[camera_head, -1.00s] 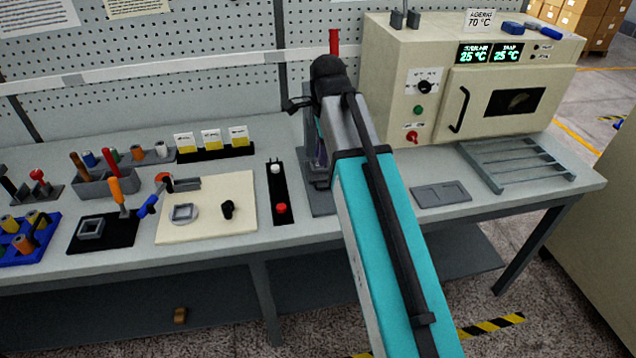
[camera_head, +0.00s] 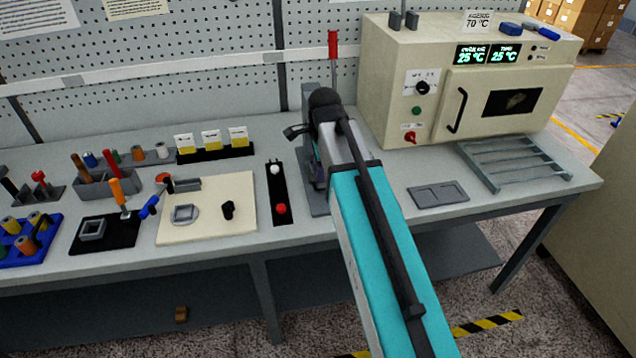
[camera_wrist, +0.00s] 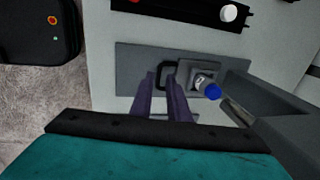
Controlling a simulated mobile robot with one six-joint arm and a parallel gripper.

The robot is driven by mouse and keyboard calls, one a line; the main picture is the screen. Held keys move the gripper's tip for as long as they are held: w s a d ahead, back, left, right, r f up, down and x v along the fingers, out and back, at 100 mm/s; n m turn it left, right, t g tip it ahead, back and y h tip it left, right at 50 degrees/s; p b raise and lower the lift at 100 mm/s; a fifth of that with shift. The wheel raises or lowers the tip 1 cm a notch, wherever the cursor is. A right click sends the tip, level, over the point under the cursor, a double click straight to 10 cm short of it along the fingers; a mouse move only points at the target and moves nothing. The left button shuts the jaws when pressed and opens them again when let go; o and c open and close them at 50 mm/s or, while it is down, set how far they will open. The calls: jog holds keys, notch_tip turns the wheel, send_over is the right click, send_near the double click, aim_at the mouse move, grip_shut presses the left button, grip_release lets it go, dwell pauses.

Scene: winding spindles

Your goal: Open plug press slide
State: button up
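The plug press (camera_head: 313,198) stands at the back of the bench, its red-topped lever (camera_head: 333,46) upright and its body largely hidden behind my arm. In the wrist view, its grey base plate (camera_wrist: 130,62) carries a slide block (camera_wrist: 188,74) with a dark loop handle (camera_wrist: 166,66). A metal piece and a blue round part (camera_wrist: 213,91) sit beside the block. My gripper (camera_wrist: 160,78) has its two purple fingers a little apart at the handle, one bar of the loop showing between the tips. I cannot tell whether they touch it.
A black strip with white and red buttons (camera_head: 278,190) lies left of the press. A cream board (camera_head: 235,190) is further left. A grey flat tray (camera_head: 438,194), a wire rack (camera_head: 515,163) and an oven (camera_head: 460,85) are to the right.

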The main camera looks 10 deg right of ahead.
aim_at(319, 189)
jog(key=shift+w+f+p, duration=0.2)
jog(key=shift+f+p, duration=0.05)
jog(key=shift+f, duration=0.8)
jog(key=shift+w+f+p, duration=0.2)
jog(key=shift+f, duration=0.85)
jog(key=shift+w+f+p, duration=0.2)
jog(key=shift+f+p, duration=0.05)
jog(key=shift+f, duration=0.8)
grip_shut()
jog(key=shift+d, duration=0.1)
